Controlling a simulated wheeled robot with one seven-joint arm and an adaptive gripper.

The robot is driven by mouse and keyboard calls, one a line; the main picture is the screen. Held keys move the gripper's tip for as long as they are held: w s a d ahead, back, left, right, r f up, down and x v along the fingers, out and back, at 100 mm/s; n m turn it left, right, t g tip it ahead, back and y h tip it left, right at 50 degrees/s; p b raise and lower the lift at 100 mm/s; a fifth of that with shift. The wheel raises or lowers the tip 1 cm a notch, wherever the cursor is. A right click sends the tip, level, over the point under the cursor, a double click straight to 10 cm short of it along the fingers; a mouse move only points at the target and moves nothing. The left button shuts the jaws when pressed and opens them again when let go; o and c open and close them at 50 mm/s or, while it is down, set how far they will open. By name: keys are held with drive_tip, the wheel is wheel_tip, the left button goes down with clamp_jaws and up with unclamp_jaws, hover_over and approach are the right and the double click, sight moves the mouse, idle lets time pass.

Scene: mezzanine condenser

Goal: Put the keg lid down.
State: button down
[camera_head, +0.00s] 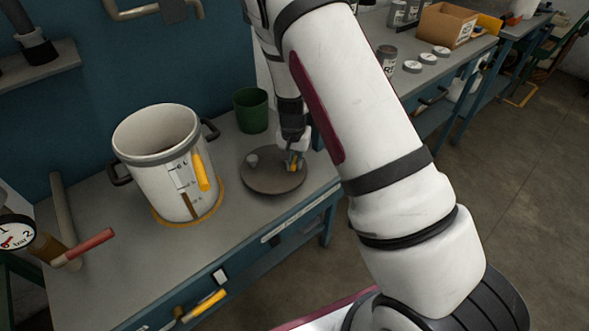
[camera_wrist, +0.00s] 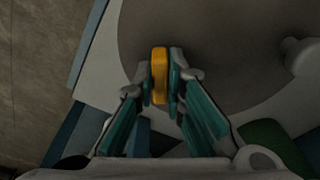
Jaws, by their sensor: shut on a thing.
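The keg lid (camera_head: 262,181) is a round grey-brown disc with a small grey knob and a yellow grip. In the head view it is over the bench, right of the open keg; I cannot tell whether it touches the bench top. My gripper (camera_head: 294,162) is shut on the lid's yellow grip, near the lid's right edge. In the wrist view the fingers of my gripper (camera_wrist: 161,78) close on the yellow grip from both sides, with the lid (camera_wrist: 225,50) behind. The keg (camera_head: 160,180) is white with a level scale and stands open on a yellow ring.
A green cup (camera_head: 251,110) stands just behind the lid on the bench (camera_head: 110,270). A pressure gauge (camera_head: 15,233) and a red-handled tool (camera_head: 85,246) are at the left. Another bench (camera_head: 450,62) at the right holds a cardboard box (camera_head: 446,25) and several jars.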

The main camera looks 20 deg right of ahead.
drive_tip(key=shift+f+b, duration=0.3)
drive_tip(key=shift+f, duration=1.35)
drive_tip(key=shift+f, duration=0.1)
drive_tip(key=c, duration=1.7)
unclamp_jaws()
drive_tip(key=shift+o, duration=0.2)
drive_tip(key=r, duration=0.2)
drive_tip(key=r+p, duration=0.1)
drive_tip(key=r, duration=0.2)
drive_tip(key=s+r, duration=0.1)
drive_tip(key=r, duration=0.1)
drive_tip(key=shift+a+r+p, duration=0.25)
drive_tip(key=shift+r+p, duration=0.05)
drive_tip(key=shift+r, duration=0.05)
